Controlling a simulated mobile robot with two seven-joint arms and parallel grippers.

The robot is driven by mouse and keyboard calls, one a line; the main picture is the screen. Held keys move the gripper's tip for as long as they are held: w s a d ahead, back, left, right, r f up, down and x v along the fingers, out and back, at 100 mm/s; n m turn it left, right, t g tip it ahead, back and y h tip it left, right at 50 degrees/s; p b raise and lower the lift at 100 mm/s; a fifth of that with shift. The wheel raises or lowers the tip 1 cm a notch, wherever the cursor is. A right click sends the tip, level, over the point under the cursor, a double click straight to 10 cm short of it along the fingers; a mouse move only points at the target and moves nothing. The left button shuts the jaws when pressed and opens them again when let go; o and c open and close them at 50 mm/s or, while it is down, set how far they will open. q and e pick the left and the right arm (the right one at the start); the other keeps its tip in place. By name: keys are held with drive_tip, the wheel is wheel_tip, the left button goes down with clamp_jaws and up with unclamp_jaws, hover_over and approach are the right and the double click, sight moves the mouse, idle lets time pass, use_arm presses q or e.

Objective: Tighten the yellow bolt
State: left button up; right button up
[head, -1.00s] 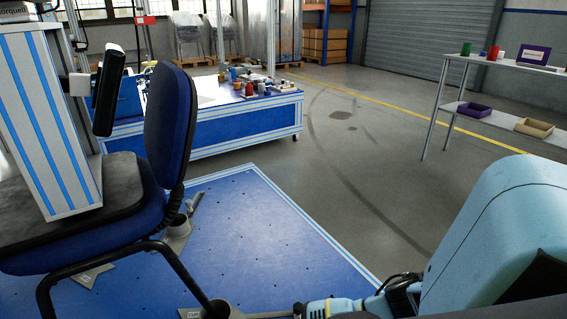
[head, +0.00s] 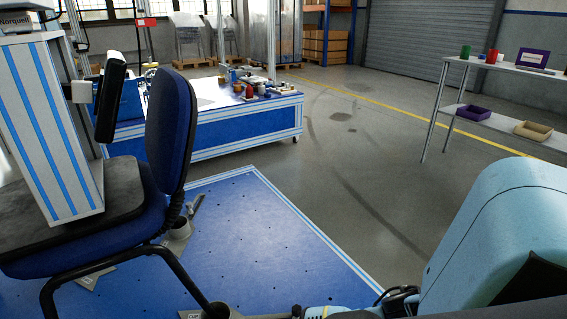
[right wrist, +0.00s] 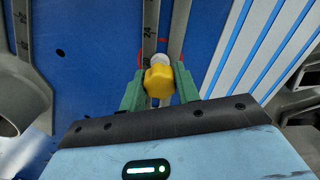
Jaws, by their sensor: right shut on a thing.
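The yellow bolt (right wrist: 159,82) has a knob-like head and sits at the middle of the right wrist view, with a small white round part just beyond it. My right gripper (right wrist: 160,88) has green fingers, one on each side of the bolt head, and is shut on it. In the head view the bolt is not visible, and only part of my light-blue right arm shows at the lower right. My left gripper is in neither view.
A grey bar with printed scale marks (right wrist: 150,22) runs beyond the bolt over a blue plate (right wrist: 90,40). A blue chair (head: 172,130) is clamped on the blue platform (head: 250,230) at left. A workbench (head: 210,140) and shelf (head: 480,115) stand farther off.

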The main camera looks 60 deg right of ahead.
drive_tip(key=shift+s+a+r+m+p, duration=0.1)
drive_tip(key=shift+m+p, duration=0.35)
drive_tip(key=shift+m, duration=1.55)
drive_tip(key=shift+m+p, duration=0.6)
drive_tip(key=shift+m, duration=1.4)
